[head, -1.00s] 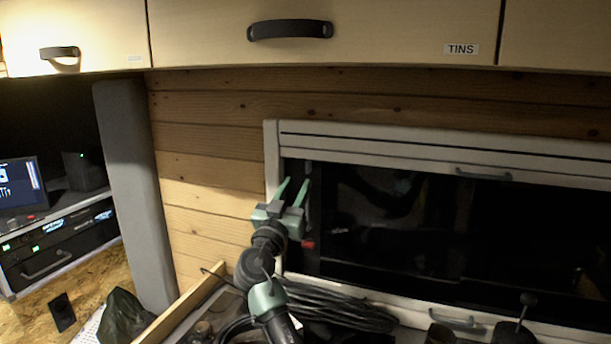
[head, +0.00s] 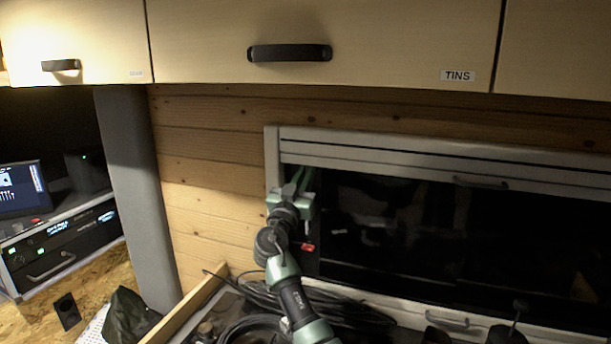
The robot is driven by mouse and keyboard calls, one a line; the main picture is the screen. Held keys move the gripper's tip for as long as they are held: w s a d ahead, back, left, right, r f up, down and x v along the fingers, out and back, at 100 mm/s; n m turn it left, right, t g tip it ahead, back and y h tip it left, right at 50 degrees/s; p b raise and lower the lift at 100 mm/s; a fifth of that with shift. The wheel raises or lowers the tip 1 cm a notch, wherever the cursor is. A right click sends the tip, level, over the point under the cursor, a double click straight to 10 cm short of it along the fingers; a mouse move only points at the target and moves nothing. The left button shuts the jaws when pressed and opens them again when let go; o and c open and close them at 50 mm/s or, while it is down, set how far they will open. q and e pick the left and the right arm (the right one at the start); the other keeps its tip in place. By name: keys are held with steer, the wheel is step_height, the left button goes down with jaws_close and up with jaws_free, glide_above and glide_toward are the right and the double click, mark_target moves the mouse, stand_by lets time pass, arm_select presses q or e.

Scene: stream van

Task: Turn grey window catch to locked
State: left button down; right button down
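My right gripper (head: 300,176) is at the left end of the dark window (head: 400,225), just inside its pale frame (head: 272,152). Its green fingers point away from me toward the window and look close together. I cannot tell whether they are open or shut, or touch anything. I cannot make out the grey window catch; the gripper may be hiding it. A small red piece (head: 308,247) shows just below and right of the gripper. My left gripper is not in view.
Overhead cupboards with a TINS label (head: 457,75) hang above the window. A bar handle (head: 480,182) is on the window's top rail. Coiled black cable (head: 345,308) lies below my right arm, beside a wooden board edge (head: 190,305). A grey pillar (head: 140,190) stands left.

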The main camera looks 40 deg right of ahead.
steer(key=shift+n+t+y, duration=0.3)
steer(key=shift+n, duration=0.4)
steer(key=n+t+y+p, duration=0.1)
steer(key=n+p, duration=0.1)
steer(key=n, duration=0.2)
steer(key=n+t+y+p, duration=0.1)
steer(key=n+y+p, duration=0.1)
steer(key=n, duration=0.3)
steer(key=n+t+y+p, duration=0.2)
steer(key=n+p, duration=0.1)
steer(key=n, duration=0.2)
steer(key=shift+r+p, duration=0.35)
steer(key=shift+p, duration=0.05)
steer(key=shift+f+n+y+p, duration=0.1)
steer(key=shift+n+y+p, duration=0.3)
steer(key=shift+n, duration=0.1)
steer(key=shift+f+n+y+p, duration=0.1)
steer(key=shift+n+y+p, duration=0.35)
steer(key=shift+n, duration=0.55)
steer(key=shift+f+n+g+y, duration=0.1)
steer(key=shift+n+g+y, duration=0.2)
steer(key=shift+n, duration=0.7)
steer(key=shift+f+n+g+y, duration=0.1)
steer(key=shift+n+g+y, duration=0.2)
steer(key=shift+n, duration=0.7)
steer(key=c, duration=1.5)
jaws_free()
steer(key=shift+r, duration=0.1)
